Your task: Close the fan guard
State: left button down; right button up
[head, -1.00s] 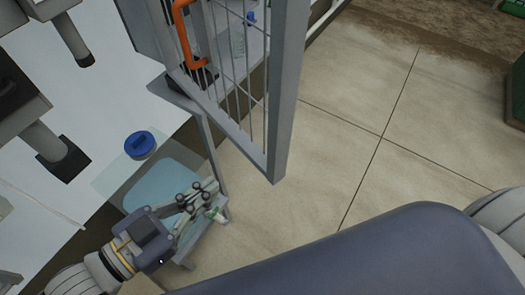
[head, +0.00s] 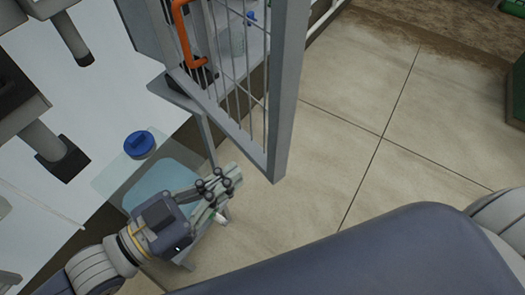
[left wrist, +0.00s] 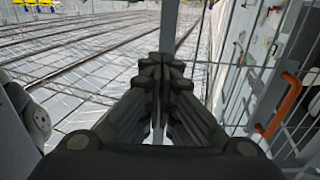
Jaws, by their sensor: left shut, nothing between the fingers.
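The fan guard (head: 287,95) is a grey-framed panel with thin upright bars, at the top middle of the head view. It stands out from the equipment, its lower corner over the tiled floor. An orange handle (head: 182,32) shows at its left side. The bars and orange handle (left wrist: 281,108) also show at the right of the left wrist view. My left gripper (head: 232,178) is shut and empty, to the left of the guard's lower corner in the head view. The shut fingertips (left wrist: 165,64) show in the left wrist view, with a grey upright behind them. My right gripper is out of view.
A clear tank with a blue cap (head: 139,144) stands left of the guard. A grey post (head: 207,135) rises near my left gripper. Tiled floor (head: 350,130) to the right is free. A dark green object (head: 517,100) stands at the right edge.

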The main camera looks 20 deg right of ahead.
aim_at(276, 147)
pick_arm(q)
jog(key=p+x, duration=0.1)
jog(key=x, duration=0.2)
jog(key=p+x, duration=0.1)
jog(key=x, duration=0.2)
jog(key=shift+w+d+r, duration=0.1)
jog(key=shift+d+r, duration=0.1)
jog(key=shift+d, duration=0.1)
jog(key=shift+w+d+f+p, duration=0.1)
jog(key=shift+w+d+p, duration=0.1)
jog(key=shift+d+p, duration=0.3)
jog(key=shift+d, duration=0.1)
